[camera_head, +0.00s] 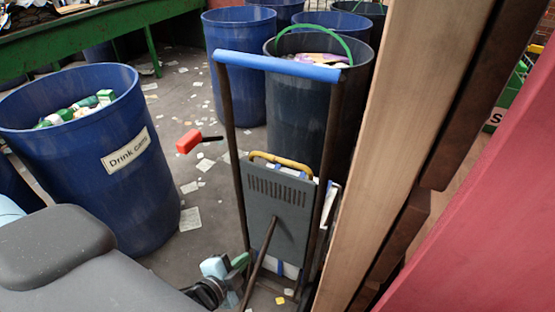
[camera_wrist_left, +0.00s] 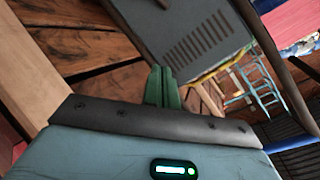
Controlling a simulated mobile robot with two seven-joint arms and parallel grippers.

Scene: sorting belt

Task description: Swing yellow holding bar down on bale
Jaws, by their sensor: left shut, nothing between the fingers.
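The yellow bar (camera_head: 280,158) shows as a curved piece along the top of a grey slotted panel (camera_head: 275,212) on an upright trolley frame in the head view. It also shows in part beyond the panel in the left wrist view (camera_wrist_left: 213,70). My left gripper (camera_head: 242,260) is low, at the left side of the panel's lower end, with its pale blue body partly behind dark parts of my arm. Its green fingers (camera_wrist_left: 163,87) are together and empty, beside the panel's edge. White and blue material shows at the panel's edges; I cannot tell whether it is the bale. My right gripper is out of view.
A blue "Drink cans" barrel (camera_head: 85,185) stands left; other barrels stand behind. Wooden boards (camera_head: 385,120) close off the right. Paper scraps litter the floor.

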